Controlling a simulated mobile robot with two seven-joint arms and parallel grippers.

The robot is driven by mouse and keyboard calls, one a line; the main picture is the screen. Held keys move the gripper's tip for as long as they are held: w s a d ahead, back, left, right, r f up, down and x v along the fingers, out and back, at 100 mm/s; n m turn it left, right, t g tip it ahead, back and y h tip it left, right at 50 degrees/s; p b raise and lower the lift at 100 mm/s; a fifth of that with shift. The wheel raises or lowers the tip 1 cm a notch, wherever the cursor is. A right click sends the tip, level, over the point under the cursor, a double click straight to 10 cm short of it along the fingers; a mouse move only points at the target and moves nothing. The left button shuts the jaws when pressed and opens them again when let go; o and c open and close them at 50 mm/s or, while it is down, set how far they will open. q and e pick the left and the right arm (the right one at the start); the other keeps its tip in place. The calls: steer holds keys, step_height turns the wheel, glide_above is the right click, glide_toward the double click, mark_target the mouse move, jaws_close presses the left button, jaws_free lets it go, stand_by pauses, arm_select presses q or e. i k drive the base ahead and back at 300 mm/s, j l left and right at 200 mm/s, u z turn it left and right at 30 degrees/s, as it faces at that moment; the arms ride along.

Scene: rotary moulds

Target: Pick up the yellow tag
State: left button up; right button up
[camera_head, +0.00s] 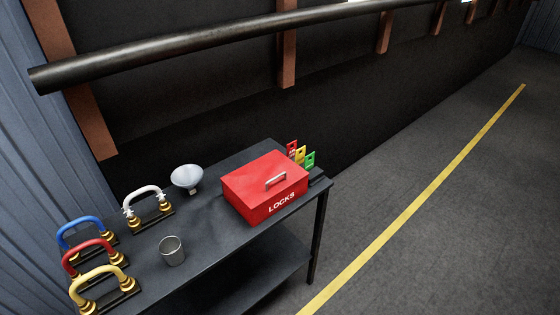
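The yellow tag (300,154) stands upright at the far right end of the dark table, just behind the red box. It sits between a red tag (292,148) and a green tag (309,160). The lower parts of the tags are partly hidden, and they seem to stand in a small dark holder (318,176). Neither of my grippers shows in the head view.
The red box (262,190) marked LOCKS, with its lid shut, stands beside the tags. A funnel (187,178), a metal cup (172,251) and several coloured handles share the table (215,243). A dark pipe (200,45) runs above. The floor (420,210) to the right is clear.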

mark_target(299, 159)
steer(key=u, duration=1.7)
steer(key=l+u, duration=0.15)
steer(key=u, duration=0.3)
steer(key=l+u, duration=0.15)
steer(key=u, duration=0.3)
steer(key=l+u, duration=0.1)
steer(key=u, duration=0.35)
steer(key=k+l, duration=0.3)
steer(key=l, duration=0.15)
steer(key=k+l, duration=0.25)
steer(key=l, duration=0.25)
steer(key=k+l, duration=0.3)
steer(key=l, duration=0.15)
steer(key=k+l, duration=0.3)
steer(key=l, duration=0.2)
steer(key=k+l, duration=0.25)
steer(key=l, duration=0.2)
steer(key=k+l, duration=0.3)
steer(key=l, duration=0.2)
steer(key=k+l, duration=0.25)
steer(key=l, duration=0.2)
steer(key=k+l, duration=0.3)
steer(key=l, duration=0.2)
